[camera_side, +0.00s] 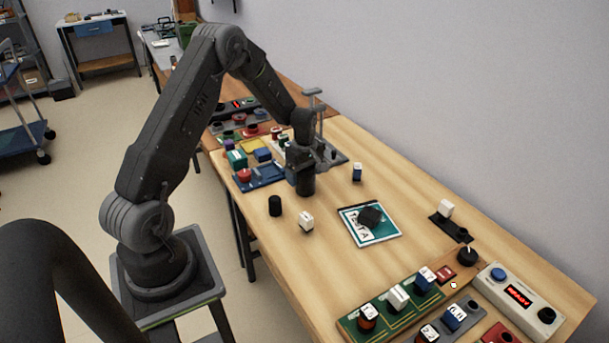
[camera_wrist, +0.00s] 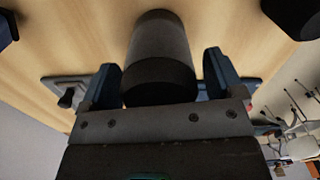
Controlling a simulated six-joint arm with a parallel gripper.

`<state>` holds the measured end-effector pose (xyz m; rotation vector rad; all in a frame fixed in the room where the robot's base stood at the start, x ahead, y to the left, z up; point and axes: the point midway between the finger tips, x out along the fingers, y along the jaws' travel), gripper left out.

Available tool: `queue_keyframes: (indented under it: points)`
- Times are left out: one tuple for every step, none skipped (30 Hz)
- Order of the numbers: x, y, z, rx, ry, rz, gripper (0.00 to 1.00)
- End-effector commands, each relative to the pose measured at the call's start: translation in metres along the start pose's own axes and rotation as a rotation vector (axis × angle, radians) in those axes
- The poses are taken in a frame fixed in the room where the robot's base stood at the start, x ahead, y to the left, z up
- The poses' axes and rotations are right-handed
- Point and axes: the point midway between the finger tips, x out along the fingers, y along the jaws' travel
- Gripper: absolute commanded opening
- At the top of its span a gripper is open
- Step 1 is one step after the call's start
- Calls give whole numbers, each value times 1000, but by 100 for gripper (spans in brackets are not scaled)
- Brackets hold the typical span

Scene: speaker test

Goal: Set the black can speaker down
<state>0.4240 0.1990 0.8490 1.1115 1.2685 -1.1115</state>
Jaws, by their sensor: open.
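A black can (camera_side: 306,187) is upright directly below my gripper (camera_side: 303,168) and appears to stand on the wooden table. In the wrist view the black can (camera_wrist: 160,55) lies between the two spread blue-grey fingers of my gripper (camera_wrist: 160,80), with a gap on each side. My gripper is open around it. The can's upper part is hidden by the gripper in the side view. A second black cylinder (camera_side: 275,206) stands on the table to the left and nearer the camera.
A white block-like part (camera_side: 306,222) and a blue-and-white part (camera_side: 357,172) stand nearby. A teal-and-white card (camera_side: 385,233) with a black piece lies to the right. A blue tray (camera_side: 262,177) is at left; a grey stand (camera_side: 318,110) rises just behind my gripper. Bare table lies between.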

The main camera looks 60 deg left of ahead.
Motion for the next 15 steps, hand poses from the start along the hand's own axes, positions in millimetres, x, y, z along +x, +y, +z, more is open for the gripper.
queue_keyframes:
  points:
    - [-8,1,0,0,1,3,87]
    - [-13,1,0,0,2,4,87]
    - [-20,1,0,0,2,4,87]
    - [-27,1,0,0,2,5,87]
    - [-33,1,0,0,2,6,87]
    - [-42,1,0,0,2,5,87]
    - [-49,1,0,0,2,6,87]
    - [-56,1,0,0,2,5,87]
    - [-64,1,0,0,2,5,87]
    - [-70,1,0,0,2,4,87]
    - [-76,1,0,0,2,5,87]
    - [-83,0,0,0,2,4,87]
    - [-89,0,0,0,2,4,87]
    - [-93,0,0,0,1,3,87]
    - [-99,1,0,0,2,4,87]
